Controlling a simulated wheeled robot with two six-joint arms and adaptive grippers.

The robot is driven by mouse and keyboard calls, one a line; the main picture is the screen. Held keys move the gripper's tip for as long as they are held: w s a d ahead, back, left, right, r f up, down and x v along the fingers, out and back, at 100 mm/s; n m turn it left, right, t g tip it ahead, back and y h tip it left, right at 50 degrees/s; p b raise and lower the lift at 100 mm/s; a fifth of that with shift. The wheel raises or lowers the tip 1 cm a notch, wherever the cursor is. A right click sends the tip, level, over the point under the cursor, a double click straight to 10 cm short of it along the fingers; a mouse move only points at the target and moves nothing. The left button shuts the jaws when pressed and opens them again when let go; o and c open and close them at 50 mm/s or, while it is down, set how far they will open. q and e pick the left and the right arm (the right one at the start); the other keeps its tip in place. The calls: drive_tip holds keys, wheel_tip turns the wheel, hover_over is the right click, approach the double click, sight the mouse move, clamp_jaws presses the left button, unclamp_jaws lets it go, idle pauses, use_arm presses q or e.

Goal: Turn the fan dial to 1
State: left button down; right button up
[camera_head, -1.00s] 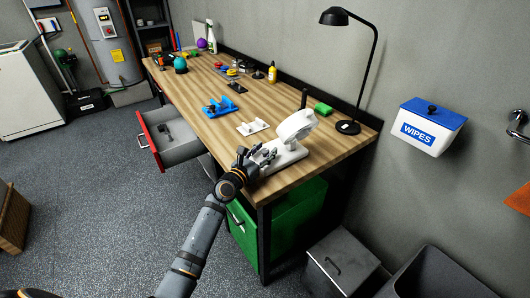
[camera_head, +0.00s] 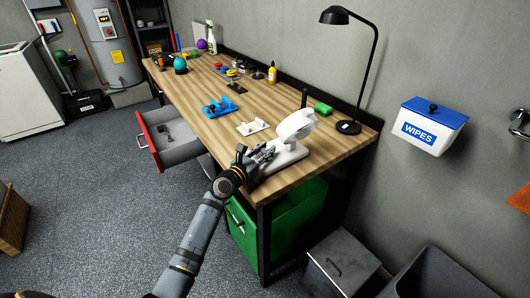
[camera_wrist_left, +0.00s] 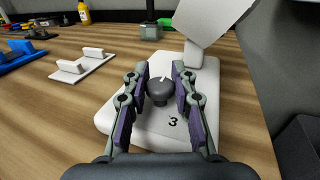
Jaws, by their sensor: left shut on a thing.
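The fan base (camera_wrist_left: 205,112) fills the middle of the left wrist view. The dark grey fan dial (camera_wrist_left: 158,92) sits on that base, with a pale pointer mark towards the top right. A printed "3" shows on the base below and right of the dial; other numbers are hidden or out of view. My left gripper (camera_head: 266,152) is at the base, its two fingers (camera_wrist_left: 160,90) closed on the dial's sides. My right gripper is not in view.
A white bracket-like stand (camera_head: 252,127) and a blue holder (camera_head: 219,107) lie left of the fan. A black desk lamp (camera_head: 348,127) stands behind it. An open red-fronted drawer (camera_head: 150,143) juts out at the bench's left. Bare wood lies between these.

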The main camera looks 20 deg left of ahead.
use_arm(q)
drive_tip(key=m+g+h+b, duration=0.1)
drive_tip(key=h+b, duration=0.1)
drive_tip(key=m+g+h+b, duration=0.1)
drive_tip(key=m+h+b, duration=0.1)
drive_tip(key=m+g+h+b, duration=0.1)
drive_tip(key=h+b, duration=0.1)
drive_tip(key=shift+f+b, duration=0.35)
drive_tip(key=shift+b, duration=0.05)
drive_tip(key=shift+r+m+g+h+b, duration=0.15)
drive_tip(key=shift+m+g+h+b, duration=0.45)
drive_tip(key=shift+m+g+h, duration=0.3)
drive_tip(key=shift+m+g+h+b, duration=0.4)
drive_tip(key=shift+m+g+h, duration=0.15)
drive_tip(key=shift+g, duration=0.25)
drive_tip(key=shift+r+m+g+h+b, duration=0.1)
drive_tip(key=shift+m+g+h+b, duration=0.25)
drive_tip(key=shift+m+g+h, duration=0.35)
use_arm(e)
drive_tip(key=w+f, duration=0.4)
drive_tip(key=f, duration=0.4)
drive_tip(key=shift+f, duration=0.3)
use_arm(q)
drive_tip(key=shift+g, duration=0.3)
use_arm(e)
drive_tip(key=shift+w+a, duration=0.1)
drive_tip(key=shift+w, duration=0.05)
use_arm(q)
drive_tip(key=c, duration=1.1)
unclamp_jaws()
